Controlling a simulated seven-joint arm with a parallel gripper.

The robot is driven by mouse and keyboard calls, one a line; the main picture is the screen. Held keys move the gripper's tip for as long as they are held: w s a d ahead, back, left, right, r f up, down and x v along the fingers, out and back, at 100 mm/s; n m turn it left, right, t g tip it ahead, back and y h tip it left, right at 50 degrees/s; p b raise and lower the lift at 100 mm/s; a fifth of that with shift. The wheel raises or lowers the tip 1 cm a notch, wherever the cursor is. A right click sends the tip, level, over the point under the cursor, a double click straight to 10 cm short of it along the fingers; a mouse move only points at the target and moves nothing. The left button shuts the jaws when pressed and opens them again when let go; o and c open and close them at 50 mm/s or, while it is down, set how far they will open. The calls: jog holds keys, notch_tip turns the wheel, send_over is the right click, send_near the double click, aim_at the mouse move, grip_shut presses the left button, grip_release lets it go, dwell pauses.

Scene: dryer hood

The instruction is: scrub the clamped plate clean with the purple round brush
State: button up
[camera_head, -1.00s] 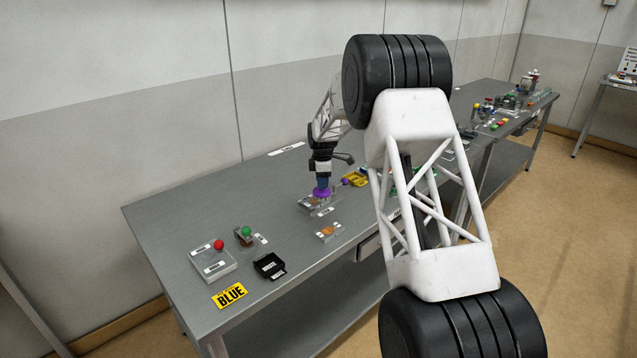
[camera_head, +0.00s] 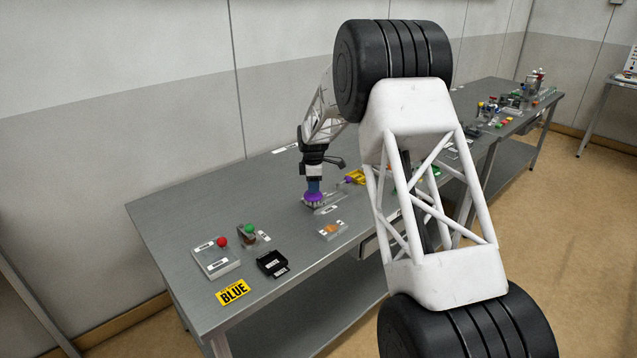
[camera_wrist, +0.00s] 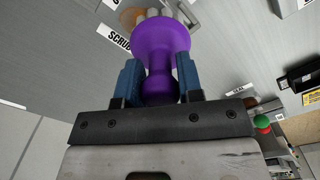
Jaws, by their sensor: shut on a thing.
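My gripper (camera_head: 314,184) is shut on the purple round brush (camera_head: 314,197), its blue fingers on either side of the handle. The brush also shows in the wrist view (camera_wrist: 160,42), with pale bristles at its far end. In the head view the brush is head down at the left end of a small grey fixture (camera_head: 328,208) that appears to hold the plate. The brush hides much of the plate. I cannot tell whether the bristles touch it. In the wrist view a brown patch (camera_wrist: 129,17) shows beside the bristles, near a "SCRUB" label (camera_wrist: 115,38).
A small block with an orange-brown spot (camera_head: 332,229) stands just in front. The table's left back (camera_head: 190,205) is clear.

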jog(key=shift+s+a, duration=0.3)
jog(key=shift+s, duration=0.05)
jog(key=shift+r, duration=4.2)
jog(key=shift+f, duration=0.3)
